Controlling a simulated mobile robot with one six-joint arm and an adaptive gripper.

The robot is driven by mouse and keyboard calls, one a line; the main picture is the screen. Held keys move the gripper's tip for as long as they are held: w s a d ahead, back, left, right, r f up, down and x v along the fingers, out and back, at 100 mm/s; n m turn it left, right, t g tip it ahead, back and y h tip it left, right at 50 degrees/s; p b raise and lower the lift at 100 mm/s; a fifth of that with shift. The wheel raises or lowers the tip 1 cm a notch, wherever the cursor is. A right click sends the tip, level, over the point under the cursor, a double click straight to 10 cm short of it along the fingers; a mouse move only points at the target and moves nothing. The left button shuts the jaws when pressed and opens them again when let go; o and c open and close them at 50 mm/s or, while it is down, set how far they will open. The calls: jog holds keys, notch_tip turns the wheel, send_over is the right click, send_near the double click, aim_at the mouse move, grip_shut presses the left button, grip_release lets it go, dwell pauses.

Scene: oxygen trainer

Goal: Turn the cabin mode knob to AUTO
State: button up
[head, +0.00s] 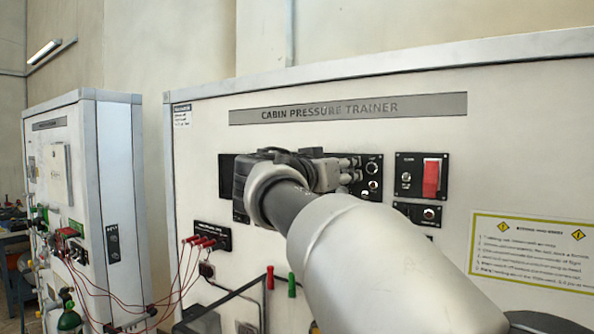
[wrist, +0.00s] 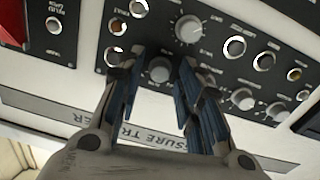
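The black control panel (wrist: 215,65) fills much of the wrist view, seen upside down, with several silvery knobs. My gripper (wrist: 161,66) is open, with its blue-padded fingers apart. A small knob (wrist: 160,70) shows between the fingertips, with gaps on both sides. I cannot tell how far the tips are from the panel. A larger knob (wrist: 188,28) with a dial scale sits beyond the fingertips. The labels are too small to read, so I cannot tell which knob is cabin mode. In the head view my gripper (head: 318,172) is at the panel, and my arm hides most of the knobs.
A red switch (head: 432,178) stands to the right of the panel in the head view. Red leads (head: 200,242) hang from sockets at lower left. A yellow-edged notice (head: 532,250) is at lower right. A second trainer cabinet (head: 90,190) stands at left.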

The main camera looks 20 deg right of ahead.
grip_shut()
jog(key=shift+n, duration=0.3)
jog(key=n+b, duration=0.1)
jog(key=n, duration=0.2)
jog(key=shift+n, duration=0.4)
jog(key=n+p, duration=0.3)
jog(key=n, duration=1.3)
jog(key=shift+f+t, duration=0.1)
jog(key=shift+t, duration=0.3)
